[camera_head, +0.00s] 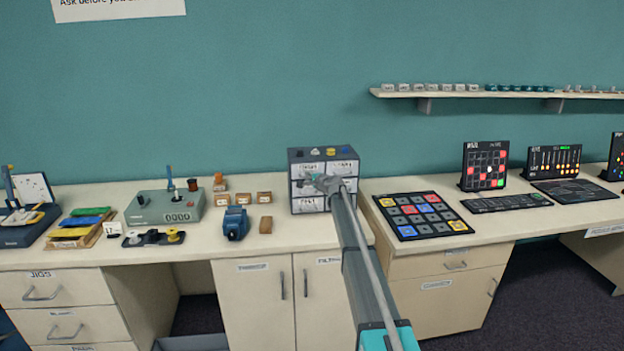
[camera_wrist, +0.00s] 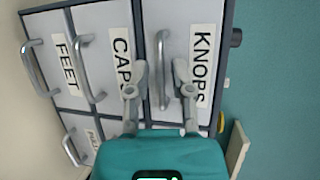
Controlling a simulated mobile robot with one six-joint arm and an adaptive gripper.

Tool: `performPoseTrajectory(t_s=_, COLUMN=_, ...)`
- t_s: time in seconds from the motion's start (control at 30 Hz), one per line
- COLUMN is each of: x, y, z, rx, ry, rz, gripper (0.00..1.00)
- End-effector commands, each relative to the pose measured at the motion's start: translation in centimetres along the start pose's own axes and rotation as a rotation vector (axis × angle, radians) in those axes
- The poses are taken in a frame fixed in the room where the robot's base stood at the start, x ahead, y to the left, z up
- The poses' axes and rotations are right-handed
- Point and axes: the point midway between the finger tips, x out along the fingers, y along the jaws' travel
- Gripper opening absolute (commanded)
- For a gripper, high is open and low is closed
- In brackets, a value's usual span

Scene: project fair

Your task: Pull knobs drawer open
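The knobs drawer (camera_wrist: 204,45) has a white front, a KNOBS label and a grey bar handle (camera_wrist: 162,70) in the wrist view. It is the top left drawer of a small grey cabinet (camera_head: 296,157) on the bench. Its front looks flush with the cabinet. My gripper (camera_wrist: 158,78) is open, with one grey finger on each side of the handle's line; whether either touches it I cannot tell. In the head view, my gripper (camera_head: 318,180) is at the cabinet's front and hides part of the drawers.
The caps drawer (camera_wrist: 112,25) and feet drawer (camera_wrist: 55,75) lie below it. Several small knobs (camera_head: 330,152) sit on the cabinet top. A blue device (camera_head: 235,224) and small wooden blocks (camera_head: 265,225) stand left. A button panel (camera_head: 421,214) lies right.

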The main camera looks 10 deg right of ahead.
Motion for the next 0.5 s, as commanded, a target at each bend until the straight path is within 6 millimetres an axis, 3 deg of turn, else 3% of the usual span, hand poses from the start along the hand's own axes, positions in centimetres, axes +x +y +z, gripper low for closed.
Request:
performPoseTrajectory(t_s=0.03, x=0.00, y=0.00, z=0.01, rx=0.000, ry=0.000, rz=0.000, gripper=0.12)
performPoseTrajectory(t_s=0.1, x=0.00, y=0.00, z=0.01, rx=0.000, ry=0.000, rz=0.000, gripper=0.00)
performPoseTrajectory(t_s=0.5, x=-0.26, y=0.07, z=0.14, rx=0.000, ry=0.000, rz=0.000, gripper=0.00)
